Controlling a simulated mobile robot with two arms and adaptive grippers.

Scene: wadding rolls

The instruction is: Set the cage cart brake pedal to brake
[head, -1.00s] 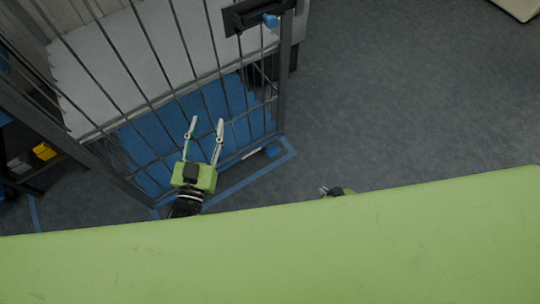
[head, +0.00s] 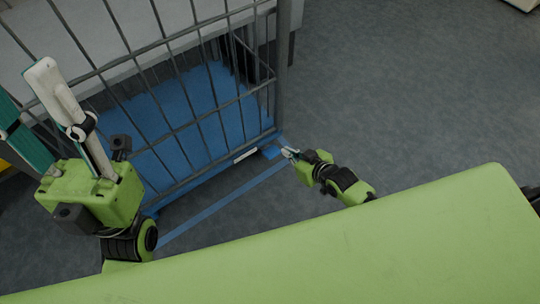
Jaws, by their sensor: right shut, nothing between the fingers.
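The cage cart (head: 277,75) stands at the upper left, with grey bars and a blue base (head: 180,125). A small blue pedal (head: 271,152) sticks out low at the cart's near right corner. My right gripper (head: 287,153) is shut and empty, low beside the pedal with its tips pointing left at it. I cannot tell whether they touch. My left gripper (head: 22,86) is open and raised at the far left, in front of the cart bars, large in the picture. Its fingers hide part of the cart.
A white strip (head: 245,155) lies along the cart's lower edge, left of the pedal. A blue line (head: 215,208) is marked on the floor. The grey floor (head: 410,95) on the right is clear.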

